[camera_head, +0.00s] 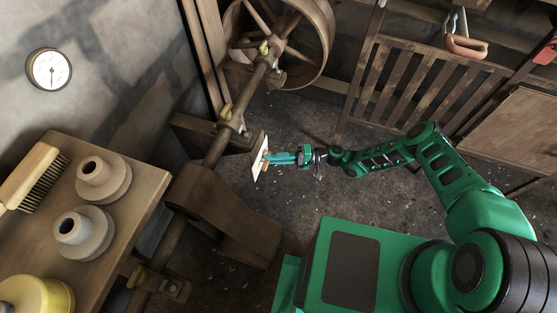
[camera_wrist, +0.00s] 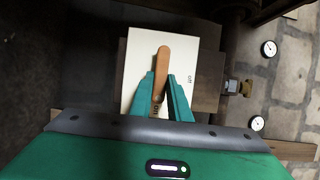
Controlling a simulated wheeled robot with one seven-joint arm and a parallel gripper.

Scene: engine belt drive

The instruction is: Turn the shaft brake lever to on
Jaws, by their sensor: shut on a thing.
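The shaft brake lever is an orange-brown wooden handle (camera_wrist: 163,62) on a cream plate (camera_wrist: 136,50) in the wrist view. It lies nearly along the picture's vertical, with its rounded end at the top. My gripper (camera_wrist: 160,92) is shut on the lever's lower part, one teal finger on each side. The word "off" is printed at the plate's right; small lettering near the fingers is partly hidden. In the head view the plate (camera_head: 257,149) stands on a post beside the shaft, with my gripper (camera_head: 268,158) at its face, hiding most of the lever.
A shaft (camera_head: 216,148) with a large wheel (camera_head: 318,30) runs behind the plate. A bench (camera_head: 137,165) at left holds a brush (camera_head: 30,178), grey flanged parts (camera_head: 103,178) and a yellow part (camera_head: 35,295). Slatted wooden panels stand at the back. The floor around my arm is open.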

